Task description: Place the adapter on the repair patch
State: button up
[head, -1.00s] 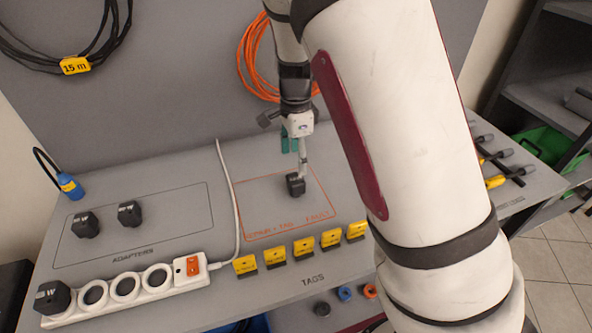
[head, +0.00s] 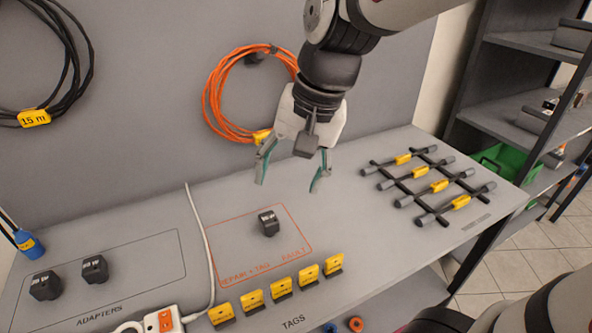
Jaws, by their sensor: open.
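A small black adapter (head: 268,223) sits on the bench inside the orange-outlined repair patch (head: 234,284), apart from the gripper. The patch is marked with orange lettering along its front edge. My gripper (head: 292,182) is open and empty, above the bench and to the right of the adapter. Its two green-padded fingers are spread apart and point down. Two more black adapters, one at the far left (head: 45,286) and one beside it (head: 95,269), sit in the outlined adapters area.
Yellow tags (head: 281,288) stand in a row along the front. A white cable (head: 203,240) runs left of the patch to a white power strip (head: 165,322). A rack of grey tools (head: 428,185) lies at right. An orange cable coil (head: 215,100) hangs behind.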

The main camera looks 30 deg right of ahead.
jog(key=s+d+r+n+t+h, duration=0.1)
jog(key=s+r+n+t, duration=0.1)
jog(key=s+n, duration=0.4)
jog(key=s, duration=0.4)
jog(key=shift+s+r+n+h, duration=0.2)
jog(key=shift+s+n+h, duration=0.05)
jog(key=shift+n+h, duration=0.15)
dwell(0.8)
